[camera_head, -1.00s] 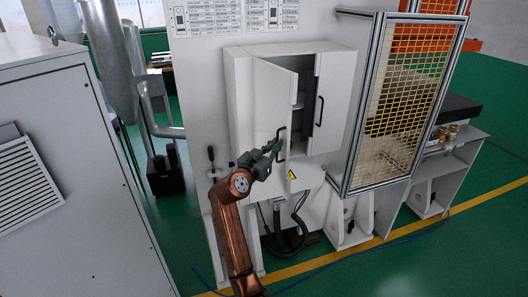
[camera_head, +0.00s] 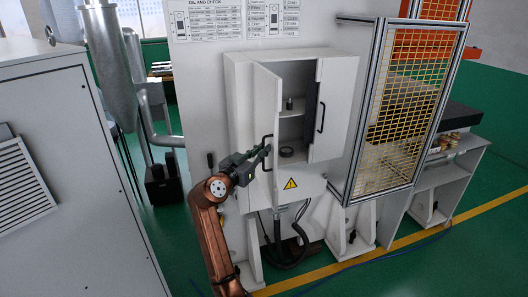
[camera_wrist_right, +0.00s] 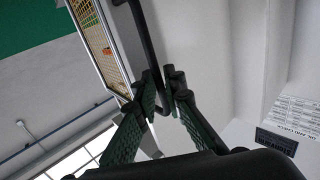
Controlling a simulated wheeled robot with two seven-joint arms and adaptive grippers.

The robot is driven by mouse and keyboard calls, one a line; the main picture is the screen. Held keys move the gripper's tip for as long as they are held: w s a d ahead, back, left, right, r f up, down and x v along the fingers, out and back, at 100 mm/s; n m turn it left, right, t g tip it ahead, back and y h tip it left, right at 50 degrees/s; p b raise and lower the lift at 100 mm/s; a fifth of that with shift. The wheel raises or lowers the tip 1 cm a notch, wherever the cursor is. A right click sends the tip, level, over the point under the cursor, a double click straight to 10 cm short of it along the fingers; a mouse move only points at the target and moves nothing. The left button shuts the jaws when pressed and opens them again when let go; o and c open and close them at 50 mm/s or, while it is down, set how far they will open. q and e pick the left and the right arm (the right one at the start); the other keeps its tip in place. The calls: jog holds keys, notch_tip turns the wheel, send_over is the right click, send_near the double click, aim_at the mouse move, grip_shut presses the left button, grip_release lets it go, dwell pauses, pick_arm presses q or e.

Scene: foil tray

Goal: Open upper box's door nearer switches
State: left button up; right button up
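The white upper box (camera_head: 240,95) is mounted on the grey machine wall. Its left door (camera_head: 264,105) is swung well out toward me, showing a shelf inside. That door's dark bar handle (camera_head: 269,140) is on its free edge, and the handle also shows in the right wrist view (camera_wrist_right: 143,35). My right gripper (camera_head: 265,151) is at this handle. In the right wrist view, its green-padded fingers (camera_wrist_right: 163,92) close in on both sides of the bar, and it looks shut on it. A dark switch knob (camera_head: 210,160) is left of the box. My left gripper is out of view.
Small dark items (camera_head: 287,152) are inside the box. A yellow mesh guard (camera_head: 402,110) stands close on the right. A large grey cabinet (camera_head: 75,180) is at left, with green floor between.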

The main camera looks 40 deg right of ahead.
jog(key=o, duration=0.3)
jog(key=shift+w+d+f, duration=0.15)
jog(key=shift+w+f, duration=0.2)
jog(key=shift+w, duration=0.1)
jog(key=shift+o, duration=0.4)
jog(key=shift+s+r, duration=0.2)
jog(key=shift+s, duration=0.2)
jog(key=v, duration=1.2)
jog(key=shift+f, duration=0.1)
